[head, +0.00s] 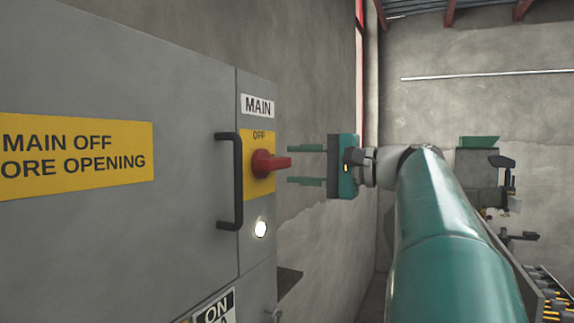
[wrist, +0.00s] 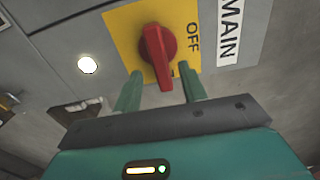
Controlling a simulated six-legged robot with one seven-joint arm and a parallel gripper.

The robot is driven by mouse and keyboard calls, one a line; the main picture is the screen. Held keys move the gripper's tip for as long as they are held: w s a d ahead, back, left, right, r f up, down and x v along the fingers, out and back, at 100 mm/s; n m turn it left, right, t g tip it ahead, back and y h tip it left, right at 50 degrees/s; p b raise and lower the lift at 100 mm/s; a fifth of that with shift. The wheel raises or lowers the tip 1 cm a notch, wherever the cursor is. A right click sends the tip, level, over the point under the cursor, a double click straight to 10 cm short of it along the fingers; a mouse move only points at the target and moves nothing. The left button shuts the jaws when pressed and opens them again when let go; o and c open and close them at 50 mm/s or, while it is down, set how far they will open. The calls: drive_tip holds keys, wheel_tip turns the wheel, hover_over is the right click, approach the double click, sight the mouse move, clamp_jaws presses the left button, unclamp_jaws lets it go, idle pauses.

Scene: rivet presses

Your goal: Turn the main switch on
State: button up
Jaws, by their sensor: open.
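The main switch (head: 268,163) is a red rotary handle on a yellow plate on the grey cabinet, under a MAIN label (head: 257,106). Its handle points sideways to the right in the head view, with OFF printed above it. My gripper (head: 290,165) is open, with its green fingers pointing toward the plate, one above and one below the level of the handle. In the wrist view the red handle (wrist: 159,52) lies between the two finger lines, and the OFF text shows beside it.
A black bar handle (head: 233,180) stands out from the cabinet just left of the switch. A lit white lamp (head: 261,228) sits below the switch. A yellow warning sign (head: 75,155) is on the cabinet door. Machinery (head: 490,185) stands at the right.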

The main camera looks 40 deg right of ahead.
drive_tip(key=v, duration=1)
idle(0.3)
